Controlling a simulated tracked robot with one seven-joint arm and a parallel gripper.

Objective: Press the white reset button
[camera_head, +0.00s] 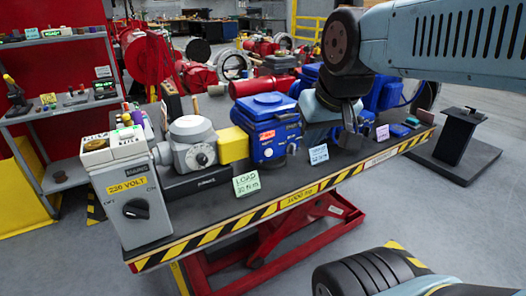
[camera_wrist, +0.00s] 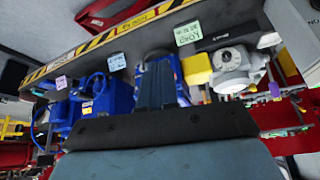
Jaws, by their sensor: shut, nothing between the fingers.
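My gripper (camera_head: 350,138) is shut and empty, fingers down, over the right half of the bench in the head view. In the wrist view its dark fingers (camera_wrist: 156,72) point up the picture, in front of a blue actuator (camera_wrist: 172,68). That view is upside down. A blue actuator (camera_head: 267,128) with a red label stands left of my gripper in the head view. I cannot make out a white reset button in either view. A grey mains box (camera_head: 134,200) at the bench's left end has a black rotary knob (camera_head: 136,209) and white control units (camera_head: 97,151) on top.
The bench (camera_head: 208,222) has a yellow-black striped edge. A grey gear unit (camera_head: 190,148), a yellow block (camera_head: 233,146) and upright cards (camera_head: 246,184) stand on it. A grey shelf (camera_head: 62,105) is at left, a black stand (camera_head: 458,145) at right. Grey floor lies in front.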

